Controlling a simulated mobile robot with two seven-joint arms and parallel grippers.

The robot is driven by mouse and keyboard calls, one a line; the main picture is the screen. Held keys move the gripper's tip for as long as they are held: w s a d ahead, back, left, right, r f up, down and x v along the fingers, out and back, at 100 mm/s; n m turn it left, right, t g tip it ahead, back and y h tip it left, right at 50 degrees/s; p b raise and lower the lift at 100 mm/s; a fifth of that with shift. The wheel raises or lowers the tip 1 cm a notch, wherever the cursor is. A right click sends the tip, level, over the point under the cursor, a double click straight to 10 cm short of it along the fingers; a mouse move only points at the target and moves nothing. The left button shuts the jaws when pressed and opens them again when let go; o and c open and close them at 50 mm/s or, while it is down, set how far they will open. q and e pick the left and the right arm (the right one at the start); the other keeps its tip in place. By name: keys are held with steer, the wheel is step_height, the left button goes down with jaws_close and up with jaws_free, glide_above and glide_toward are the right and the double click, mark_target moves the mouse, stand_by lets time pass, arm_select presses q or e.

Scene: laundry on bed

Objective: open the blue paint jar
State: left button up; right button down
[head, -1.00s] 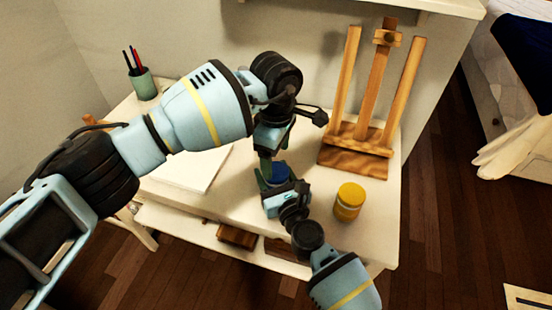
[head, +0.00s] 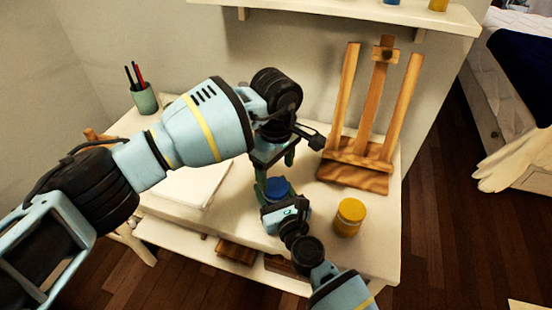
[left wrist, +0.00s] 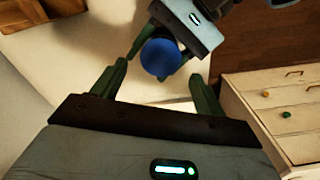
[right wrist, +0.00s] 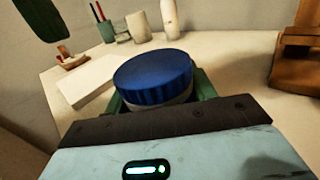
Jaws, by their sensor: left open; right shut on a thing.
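The blue paint jar shows mainly as its ribbed blue lid (head: 277,188) above the desk, with a pale band under the lid in the right wrist view (right wrist: 153,76). My right gripper (head: 277,198) is shut on the jar below the lid, a green finger on each side. My left gripper (head: 275,165) points down just above the lid, open and empty. In the left wrist view the lid (left wrist: 160,58) appears beyond and between its spread fingers. The lid sits on the jar; most of the jar's body is hidden.
A yellow-lidded jar (head: 349,217) stands to the right on the white desk (head: 330,262). A wooden easel (head: 355,175) stands behind it. A pencil cup (head: 144,98) and white paper (head: 190,187) are at left. A shelf (head: 330,17) overhangs the back.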

mark_target(276, 187)
arm_select(q)
steer(key=shift+f, duration=2.4)
steer(key=shift+c, duration=0.4)
steer(key=c, duration=0.9)
steer(key=shift+r+n, duration=0.1)
steer(key=shift+n, duration=1.5)
steer(key=o, duration=1.1)
steer(key=shift+c, duration=0.2)
steer(key=shift+s, duration=0.1)
